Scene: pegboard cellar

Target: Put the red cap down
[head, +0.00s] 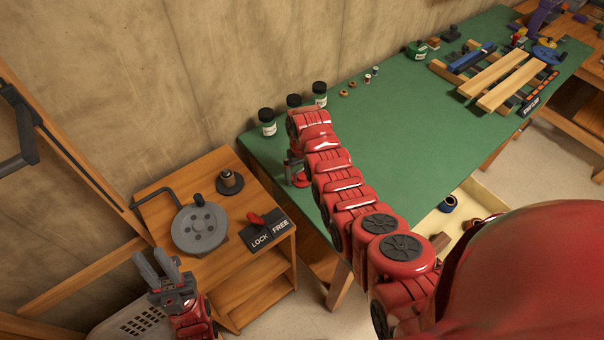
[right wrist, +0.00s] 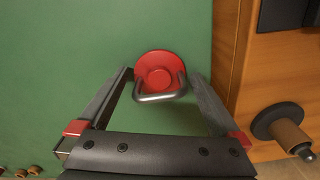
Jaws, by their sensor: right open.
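The red cap (right wrist: 160,64) is a round red disc with a grey metal loop handle. In the right wrist view it rests on the green tabletop (right wrist: 60,60), near the table's edge. My right gripper (right wrist: 160,74) is open around it, with one finger on each side and a gap between each finger and the loop. In the head view the cap (head: 301,180) shows partly behind my right gripper (head: 293,166). My left gripper (head: 149,254) is empty, its two fingers apart, beside the small wooden stand.
The wooden stand (head: 180,178) carries a grey disc with a crank (head: 199,228), a spool (head: 229,181) and a LOCK/FREE plate (head: 268,235). Several dark-lidded jars (head: 268,122) stand behind my right arm. Wooden slats (head: 498,78) lie farther along the table. The table's middle is mostly clear.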

